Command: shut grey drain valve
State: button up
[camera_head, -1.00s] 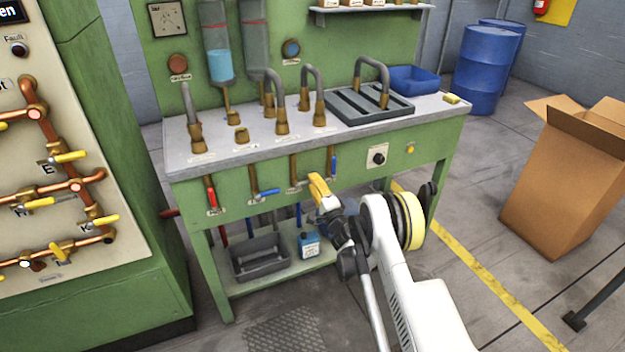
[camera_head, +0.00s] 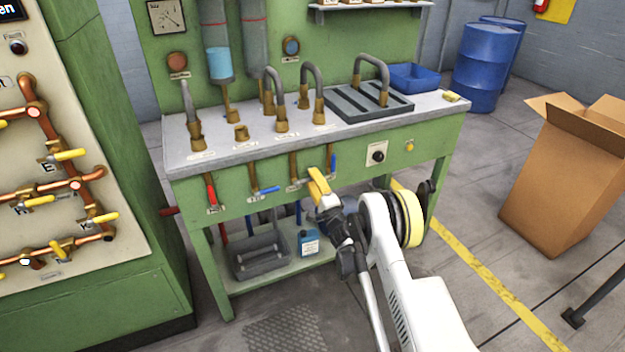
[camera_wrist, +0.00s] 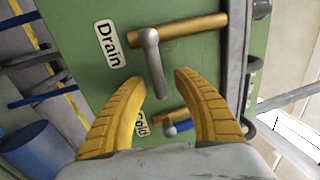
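The drain valve's grey lever (camera_wrist: 154,65) shows in the wrist view, beside a "Drain" label (camera_wrist: 110,45) on the green panel. Its round hub sits on a brass pipe (camera_wrist: 180,30), and the lever points across the pipe, toward my gripper. My gripper (camera_wrist: 162,78) has two yellow fingers, open, one on each side of the lever's free end in the picture. I cannot tell whether either finger touches it. In the head view, my gripper (camera_head: 316,178) is at the bench front, by the drain's brass pipe (camera_head: 293,166), and largely covers the lever.
A red-handled valve (camera_head: 211,190) and a blue-handled valve (camera_head: 265,191) are left of the drain; another blue handle (camera_head: 333,162) is close on its right. A grey tray (camera_head: 262,262) and blue bottle (camera_head: 309,243) stand on the lower shelf. A cardboard box (camera_head: 560,190) stands at right.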

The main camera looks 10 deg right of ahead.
notch_tip(320, 180, up, 10)
dwell(0.5)
